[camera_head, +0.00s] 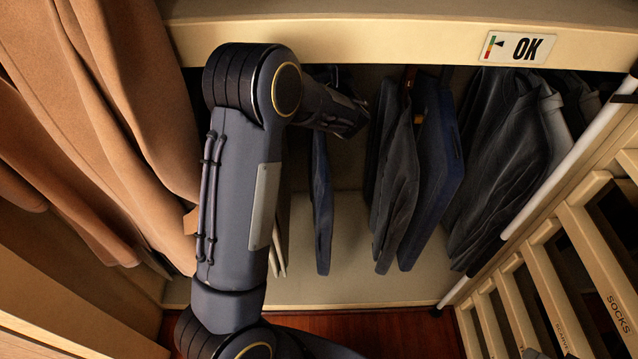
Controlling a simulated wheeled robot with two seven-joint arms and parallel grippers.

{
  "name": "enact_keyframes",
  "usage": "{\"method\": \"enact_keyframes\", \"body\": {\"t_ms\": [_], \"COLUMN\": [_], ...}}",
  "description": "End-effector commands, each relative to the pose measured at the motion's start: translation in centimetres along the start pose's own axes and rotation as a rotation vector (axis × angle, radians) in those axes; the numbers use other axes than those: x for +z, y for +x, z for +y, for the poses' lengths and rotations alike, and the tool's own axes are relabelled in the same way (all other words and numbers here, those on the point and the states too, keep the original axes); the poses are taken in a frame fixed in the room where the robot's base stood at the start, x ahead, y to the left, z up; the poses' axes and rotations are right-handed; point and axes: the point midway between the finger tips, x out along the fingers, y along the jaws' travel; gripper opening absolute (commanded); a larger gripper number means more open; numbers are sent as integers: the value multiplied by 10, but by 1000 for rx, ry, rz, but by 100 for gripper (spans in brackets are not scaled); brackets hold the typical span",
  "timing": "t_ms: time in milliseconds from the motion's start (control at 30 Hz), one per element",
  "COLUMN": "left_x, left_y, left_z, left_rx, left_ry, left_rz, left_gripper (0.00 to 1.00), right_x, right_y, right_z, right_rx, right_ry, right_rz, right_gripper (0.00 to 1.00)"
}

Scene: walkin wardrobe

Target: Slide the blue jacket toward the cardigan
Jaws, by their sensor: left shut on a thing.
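A navy blue garment (440,170), probably the blue jacket, hangs right of centre. A dark grey garment (396,190) hangs close against its left side. A narrower blue garment (321,195) hangs further left, partly behind my left arm. I cannot tell which garment is the cardigan. My left gripper (358,118) is at the upper left edge of the dark grey garment, below the shelf edge. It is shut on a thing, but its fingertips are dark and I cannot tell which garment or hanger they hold. My right gripper is not in view.
Tan coats (120,130) hang at the left. Dark trousers (505,140) hang at the right, beside a pale rod (570,160) and slatted drawers (565,235). Free space lies between the narrow blue and grey garments.

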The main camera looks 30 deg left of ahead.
Motion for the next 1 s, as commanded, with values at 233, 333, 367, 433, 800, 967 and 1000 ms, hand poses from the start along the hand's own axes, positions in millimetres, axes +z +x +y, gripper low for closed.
{"method": "enact_keyframes", "body": {"t_ms": [233, 333, 367, 433, 800, 967, 1000], "left_x": [1, 1, 1, 1, 1, 1, 0], "left_y": [5, 6, 7, 8, 14, 16, 17], "left_z": [15, 20, 21, 25, 44, 52, 54], "left_rx": [5, 5, 5, 5, 6, 6, 6], "left_ry": [-2, -1, -1, -1, -2, -2, -2], "left_rz": [-5, -4, -4, -5, -5, -5, -4], "left_gripper": [0, 0, 0, 0, 0, 0, 0], "right_x": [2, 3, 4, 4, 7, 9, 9], "right_y": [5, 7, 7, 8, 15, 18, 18], "right_z": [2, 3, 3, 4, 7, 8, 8], "right_rx": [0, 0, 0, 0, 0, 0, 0], "right_ry": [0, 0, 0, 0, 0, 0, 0], "right_rz": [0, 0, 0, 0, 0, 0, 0], "right_gripper": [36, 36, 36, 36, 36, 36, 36]}}
